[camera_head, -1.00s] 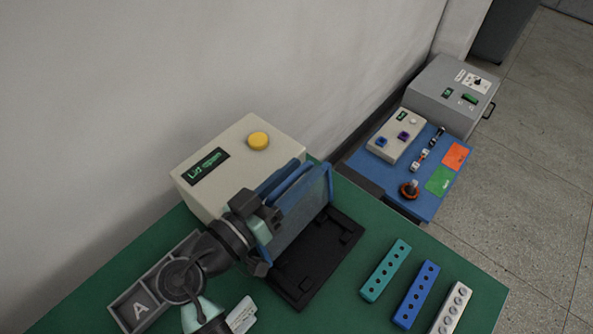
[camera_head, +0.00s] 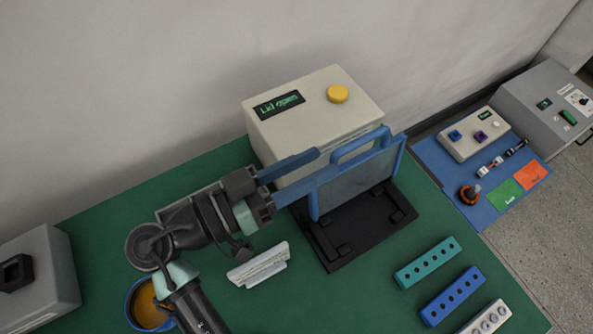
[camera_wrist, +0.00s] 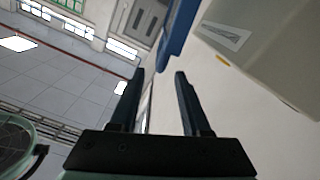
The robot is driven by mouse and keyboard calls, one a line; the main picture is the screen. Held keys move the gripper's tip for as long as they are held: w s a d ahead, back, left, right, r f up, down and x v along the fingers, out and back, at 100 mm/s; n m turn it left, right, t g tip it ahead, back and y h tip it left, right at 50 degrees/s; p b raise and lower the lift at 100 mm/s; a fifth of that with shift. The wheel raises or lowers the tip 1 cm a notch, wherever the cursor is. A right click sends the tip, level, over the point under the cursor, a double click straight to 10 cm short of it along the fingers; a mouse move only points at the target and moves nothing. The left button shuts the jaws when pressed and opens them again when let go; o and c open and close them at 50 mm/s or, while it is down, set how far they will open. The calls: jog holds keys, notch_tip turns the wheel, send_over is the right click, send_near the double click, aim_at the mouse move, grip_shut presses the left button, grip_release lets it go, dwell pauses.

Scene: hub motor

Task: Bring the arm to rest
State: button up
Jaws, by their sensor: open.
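My gripper (camera_head: 312,168) is open, with its two dark blue fingers pointing right in the head view, close to the left side of the raised lid. The wrist view shows the fingers (camera_wrist: 160,78) apart with nothing between them. The lid (camera_head: 358,178) is a blue frame with a clear panel, standing up over a black base (camera_head: 325,238). Whether a finger touches its frame I cannot tell. Behind it stands a beige box (camera_head: 330,118) with a yellow button (camera_head: 338,93) and a screen (camera_head: 279,105) reading "Lid open".
Teal (camera_head: 427,262), blue (camera_head: 451,296) and white (camera_head: 487,318) hole blocks lie at the front right. A pale part (camera_head: 258,266) lies below my gripper. A blue bowl (camera_head: 131,308) and grey box (camera_head: 40,280) are at left. A blue station (camera_head: 455,180) stands at right.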

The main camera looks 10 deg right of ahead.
jog(key=shift+v, duration=1.1)
jog(key=shift+w+r, duration=0.1)
jog(key=shift+w, duration=0.05)
jog(key=w+a+r+n+t+y+p, duration=0.1)
jog(key=w+r+n+t+y+p, duration=0.15)
jog(key=w+r, duration=0.4)
jog(key=w+r+n+t+y+p, duration=0.1)
jog(key=w+r+t+y, duration=0.25)
jog(key=r, duration=0.55)
jog(key=w+a+r+n+t+y+p, duration=0.1)
jog(key=w+r+n+t+y+p, duration=0.2)
jog(key=r, duration=0.4)
jog(key=s+r+n+t+y, duration=0.1)
jog(key=s+r+t, duration=0.3)
jog(key=r, duration=0.6)
jog(key=s+a+r+n+t+y+p, duration=0.1)
jog(key=s+r+t+y, duration=0.2)
jog(key=r, duration=0.7)
jog(key=s+a+r+n+t+y+p, duration=0.1)
jog(key=s+r+t+y, duration=0.3)
jog(key=r, duration=0.6)
jog(key=shift+s+a+t, duration=0.2)
jog(key=shift+s+t, duration=0.1)
jog(key=shift+t, duration=0.3)
jog(key=shift+f, duration=0.1)
